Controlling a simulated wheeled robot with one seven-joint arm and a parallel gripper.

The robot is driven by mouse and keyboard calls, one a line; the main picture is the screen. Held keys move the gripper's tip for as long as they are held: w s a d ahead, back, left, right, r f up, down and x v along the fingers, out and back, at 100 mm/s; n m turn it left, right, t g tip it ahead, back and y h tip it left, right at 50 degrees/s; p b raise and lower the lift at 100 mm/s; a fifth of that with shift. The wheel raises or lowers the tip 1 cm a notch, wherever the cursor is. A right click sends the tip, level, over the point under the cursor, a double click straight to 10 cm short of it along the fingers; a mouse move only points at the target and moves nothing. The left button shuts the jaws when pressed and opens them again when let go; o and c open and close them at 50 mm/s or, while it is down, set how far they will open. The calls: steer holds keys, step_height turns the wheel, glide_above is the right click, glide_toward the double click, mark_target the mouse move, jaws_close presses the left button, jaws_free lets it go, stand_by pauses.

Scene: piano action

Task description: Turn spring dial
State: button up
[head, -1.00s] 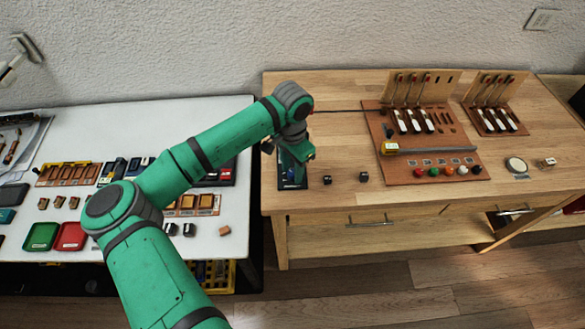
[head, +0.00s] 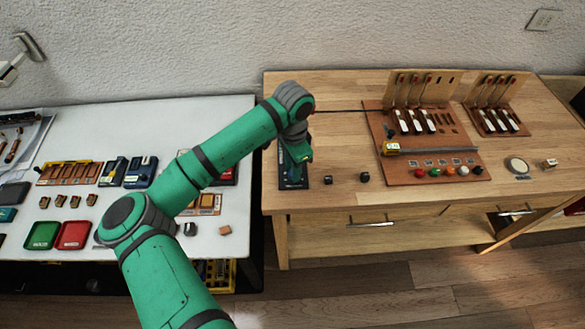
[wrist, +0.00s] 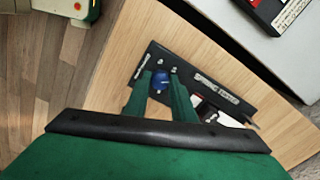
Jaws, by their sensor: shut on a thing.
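The spring dial is a blue round knob (wrist: 160,82) on a dark rectangular plate (wrist: 205,85) in the wrist view. A light label strip with unreadable lettering lies on the plate beside the knob. My gripper (wrist: 160,88) is shut on the blue knob, with one green finger on each side of it. In the head view the dark plate (head: 293,184) lies at the left end of the wooden table. There my gripper (head: 294,178) points down over the plate and hides the knob.
Two small black cubes (head: 364,177) sit right of the plate. A brown board (head: 440,170) with levers and coloured balls stands further right. The white table (head: 110,115) at left holds trays and boxes.

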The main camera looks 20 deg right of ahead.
steer(key=o, duration=1.1)
steer(key=shift+c, duration=0.2)
steer(key=shift+w+r, duration=0.1)
step_height(320, 180, up, 11)
steer(key=shift+f, duration=0.2)
